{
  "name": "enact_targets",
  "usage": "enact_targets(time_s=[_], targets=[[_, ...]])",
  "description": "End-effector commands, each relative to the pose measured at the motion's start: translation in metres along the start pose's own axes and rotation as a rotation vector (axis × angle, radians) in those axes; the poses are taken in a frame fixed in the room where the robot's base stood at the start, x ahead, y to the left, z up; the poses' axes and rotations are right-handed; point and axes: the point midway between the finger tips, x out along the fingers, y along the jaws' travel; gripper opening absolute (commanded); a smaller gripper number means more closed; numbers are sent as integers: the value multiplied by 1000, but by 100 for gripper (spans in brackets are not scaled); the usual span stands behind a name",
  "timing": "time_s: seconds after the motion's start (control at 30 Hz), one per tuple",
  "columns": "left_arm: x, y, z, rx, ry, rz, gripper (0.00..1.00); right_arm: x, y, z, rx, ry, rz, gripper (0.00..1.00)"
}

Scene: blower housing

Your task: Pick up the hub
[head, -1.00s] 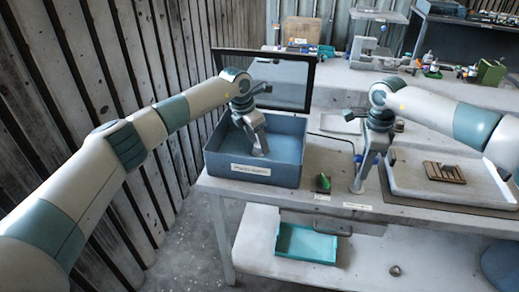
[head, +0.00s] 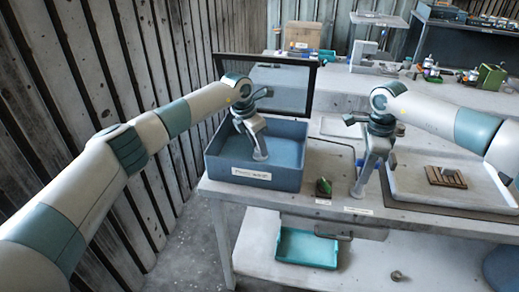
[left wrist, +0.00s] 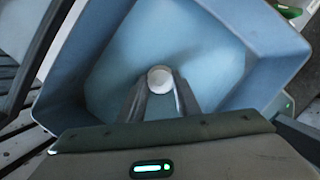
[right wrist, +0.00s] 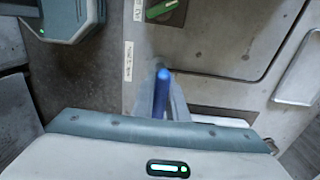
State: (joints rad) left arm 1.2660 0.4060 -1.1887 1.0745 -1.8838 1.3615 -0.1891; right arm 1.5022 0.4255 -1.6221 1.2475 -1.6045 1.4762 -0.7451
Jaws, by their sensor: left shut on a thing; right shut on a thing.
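My left gripper (head: 260,156) reaches down into a blue bin (head: 252,178). In the left wrist view its fingers (left wrist: 160,88) are shut on a small pale round piece (left wrist: 160,78), seen end-on above the bin floor. I take this piece to be the hub, but its shape below the top is hidden. My right gripper (head: 358,192) is low over the front of the bench. In the right wrist view its fingers (right wrist: 162,85) are shut on a slim blue piece (right wrist: 161,92), mostly hidden between them.
A white tray (head: 408,185) with a brown slotted block (head: 445,176) lies right of the right gripper. A green-topped switch (head: 323,187) sits between the bin and that gripper. A teal tray (head: 307,248) and a small grey round part (head: 397,275) are on the lower shelf.

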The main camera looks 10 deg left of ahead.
Motion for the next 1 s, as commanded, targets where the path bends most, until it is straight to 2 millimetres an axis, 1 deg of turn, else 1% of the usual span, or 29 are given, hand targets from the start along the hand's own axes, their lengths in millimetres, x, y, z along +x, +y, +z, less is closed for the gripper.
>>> enact_targets(time_s=[0.13, 0.23, 0.6, 0.7, 0.83, 1.0], targets=[[-8, 0, 3, 0, -2, 1, 4, 1, 1, 0, 0, 0, 2, 0], [-18, 0, 6, 1, -3, 1, 4, 1, 0, 0, 0, 0, 2, 0], [-75, 0, 24, 2, -3, 1, 4, 1, 0, 0, 0, 0, 2, 0], [-86, 0, 28, 1, -2, 2, 4, 1, 0, 0, 0, 0, 2, 0], [-94, 0, 30, 1, -1, 0, 4, 1, 0, 0, 0, 0, 2, 0], [-96, 0, 30, 1, -1, 0, 4, 1, 0, 0, 0, 0, 2, 0]])
